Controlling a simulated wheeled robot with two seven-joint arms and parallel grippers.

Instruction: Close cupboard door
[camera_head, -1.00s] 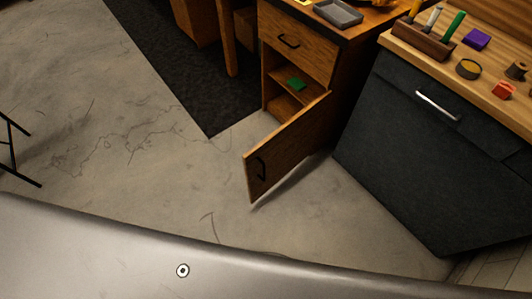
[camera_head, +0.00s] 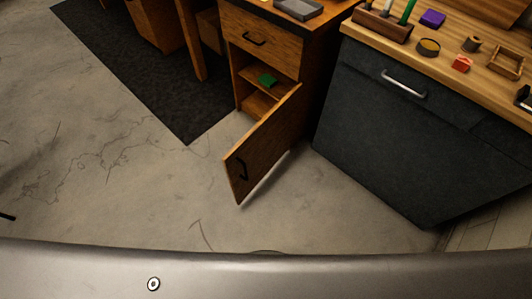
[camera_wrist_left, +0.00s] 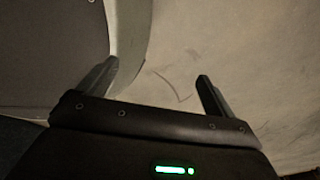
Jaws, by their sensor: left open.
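The wooden cupboard door (camera_head: 262,150) stands wide open in the head view, swung out toward me from a wooden cabinet (camera_head: 262,48). A dark handle (camera_head: 242,168) is on its outer face near the free edge. The door is not seen in that view. My right gripper is in neither view.
A dark workbench cabinet (camera_head: 410,130) with a metal handle stands to the right of the door, its wooden top (camera_head: 440,55) holding several small items. A black mat (camera_head: 135,65) lies at left. Cracked concrete floor (camera_head: 100,170) is clear in front.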

